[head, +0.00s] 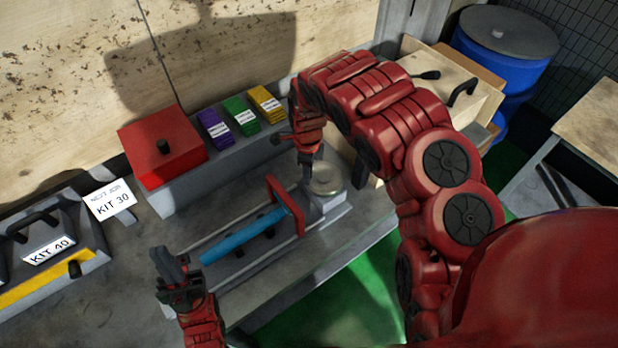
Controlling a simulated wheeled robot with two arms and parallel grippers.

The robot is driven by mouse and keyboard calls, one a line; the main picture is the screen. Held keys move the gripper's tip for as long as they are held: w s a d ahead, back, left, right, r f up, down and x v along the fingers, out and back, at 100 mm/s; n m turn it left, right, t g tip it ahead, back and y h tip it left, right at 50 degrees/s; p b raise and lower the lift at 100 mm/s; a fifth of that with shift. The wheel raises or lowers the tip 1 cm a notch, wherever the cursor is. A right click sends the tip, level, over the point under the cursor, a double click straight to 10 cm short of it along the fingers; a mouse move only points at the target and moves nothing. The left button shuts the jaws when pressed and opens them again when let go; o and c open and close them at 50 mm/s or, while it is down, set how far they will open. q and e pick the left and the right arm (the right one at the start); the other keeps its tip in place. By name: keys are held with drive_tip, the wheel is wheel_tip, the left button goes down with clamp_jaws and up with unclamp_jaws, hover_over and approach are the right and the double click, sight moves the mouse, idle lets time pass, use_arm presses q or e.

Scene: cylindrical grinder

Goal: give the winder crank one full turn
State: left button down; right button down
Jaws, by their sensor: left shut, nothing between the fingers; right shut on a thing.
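The winder is a grey base with a blue roll (243,235) and a red upright frame (285,207). At its right end is a round pale metal disc (324,180), which appears to be the crank's wheel. My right gripper (306,172) points down at the disc's left edge. It is shut on what seems to be the crank's handle, which is mostly hidden by the fingers. My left gripper (171,268) is shut and empty, near the left end of the base, apart from the roll.
A KIT 40 case (45,245) is at left. A wooden box (446,84) and blue drum (503,55) are at right. My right arm covers much of the right side.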

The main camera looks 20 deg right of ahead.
sight(314, 167)
drive_tip(key=m, duration=0.1)
drive_tip(key=w+m+b, duration=0.1)
drive_tip(key=m, duration=0.1)
drive_tip(key=shift+w+d+m, duration=0.1)
drive_tip(key=shift+w+m, duration=0.15)
drive_tip(key=shift+m, duration=0.05)
drive_tip(key=m, duration=0.1)
drive_tip(key=w+d+m, duration=0.1)
drive_tip(key=shift+m+b, duration=0.35)
drive_tip(key=shift+m, duration=0.05)
drive_tip(key=m, duration=0.1)
drive_tip(key=d+m, duration=0.1)
drive_tip(key=m, duration=0.1)
drive_tip(key=shift+w, duration=0.4)
drive_tip(key=shift+w+d+m+p, duration=0.1)
drive_tip(key=shift+d+m+p, duration=0.2)
drive_tip(key=shift+m, duration=0.4)
drive_tip(key=shift+w+d+m+p, duration=0.15)
drive_tip(key=shift+m+p, duration=0.15)
drive_tip(key=shift+m, duration=0.4)
drive_tip(key=c, duration=0.6)
unclamp_jaws()
